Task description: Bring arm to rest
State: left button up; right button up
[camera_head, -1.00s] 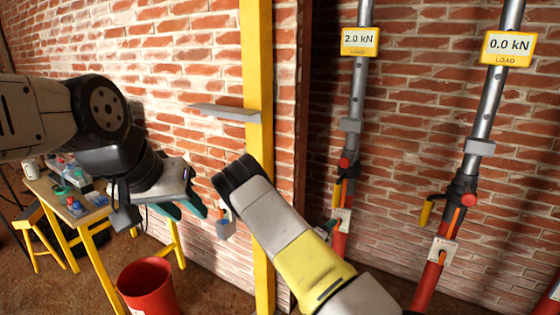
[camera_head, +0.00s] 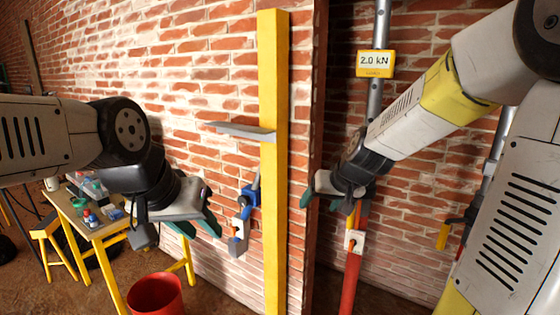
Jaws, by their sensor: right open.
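My left arm comes in from the left, with its gripper (camera_head: 197,228) in front of the brick wall, above the red bucket. Its two teal fingertips show apart, with nothing seen between them. My right arm comes in from the upper right and reaches down towards the left. Its gripper (camera_head: 322,203) is open, its teal fingertips apart, in front of or beside the lower part of the nearer load prop (camera_head: 374,100). I cannot tell whether it touches the prop. No object shows between its fingers.
A yellow post (camera_head: 272,80) with a grey shelf-like plate (camera_head: 240,131) stands between my grippers. A blue clamp-like tool (camera_head: 250,196) is beside it. A red bucket (camera_head: 156,297) and a cluttered worktable (camera_head: 95,232) are lower left. The prop's display (camera_head: 375,64) reads 2.0 kN.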

jog(key=s+d+r, duration=0.1)
jog(key=s+r, duration=0.2)
jog(key=s, duration=0.7)
jog(key=s+d+r+g+h, duration=0.1)
jog(key=s+d+r, duration=0.1)
jog(key=s, duration=0.8)
jog(key=shift+d+r, duration=0.3)
jog(key=shift+r, duration=0.5)
jog(key=shift+s+d, duration=0.1)
jog(key=shift+c, duration=0.4)
